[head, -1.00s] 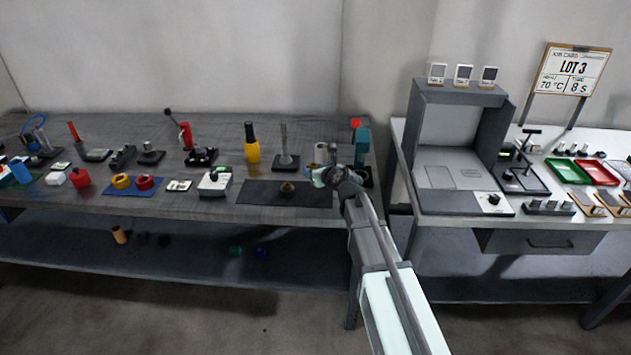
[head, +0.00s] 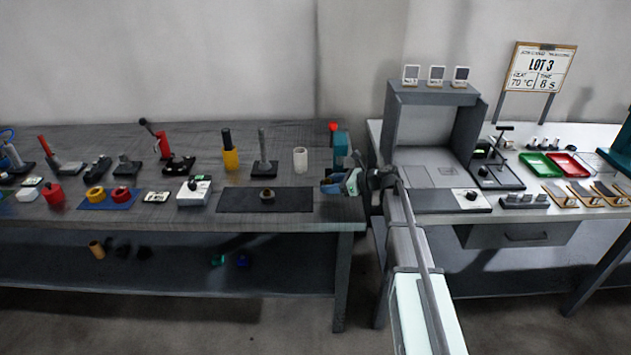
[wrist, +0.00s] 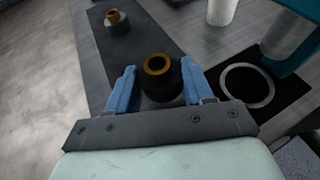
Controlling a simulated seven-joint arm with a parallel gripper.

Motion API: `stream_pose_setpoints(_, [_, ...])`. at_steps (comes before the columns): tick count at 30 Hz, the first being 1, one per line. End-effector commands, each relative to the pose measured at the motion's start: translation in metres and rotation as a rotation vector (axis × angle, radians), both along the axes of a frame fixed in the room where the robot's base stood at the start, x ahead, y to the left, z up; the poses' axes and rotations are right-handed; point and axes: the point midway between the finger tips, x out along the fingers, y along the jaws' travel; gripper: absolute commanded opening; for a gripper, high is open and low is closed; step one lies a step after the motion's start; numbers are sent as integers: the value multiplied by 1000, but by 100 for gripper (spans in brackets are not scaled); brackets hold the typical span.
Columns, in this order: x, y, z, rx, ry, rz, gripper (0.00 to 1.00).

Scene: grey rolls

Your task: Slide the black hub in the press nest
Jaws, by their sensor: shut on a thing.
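In the wrist view the black hub (wrist: 160,82), with a brass ring at its open top, stands between the two blue fingers of my gripper (wrist: 158,70), which is shut on it. The press nest, a pale ring on a dark base (wrist: 247,86), is to the right of the hub and apart from it. In the head view my gripper (head: 342,185) is at the right end of the bench, in front of the teal press (head: 341,146) with its red knob. The hub is mostly hidden there by the gripper.
A similar brass-topped piece (head: 267,194) stands on the dark mat (head: 229,200), left of my gripper. A white roll (head: 300,160) stands behind the mat. The teal press column (wrist: 294,38) rises beside the nest. A second bench with a grey frame (head: 432,94) is at right.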

Motion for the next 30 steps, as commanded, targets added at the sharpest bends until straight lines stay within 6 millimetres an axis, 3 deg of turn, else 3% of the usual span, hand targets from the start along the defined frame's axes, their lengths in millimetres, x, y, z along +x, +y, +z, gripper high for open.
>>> stream_pose_setpoints(3, [0,-22,1,0,-1,87,9])
stream_pose_setpoints(10, [-8,-44,5,0,0,191,9])
stream_pose_setpoints(30, [-8,-48,4,2,-1,209,9])
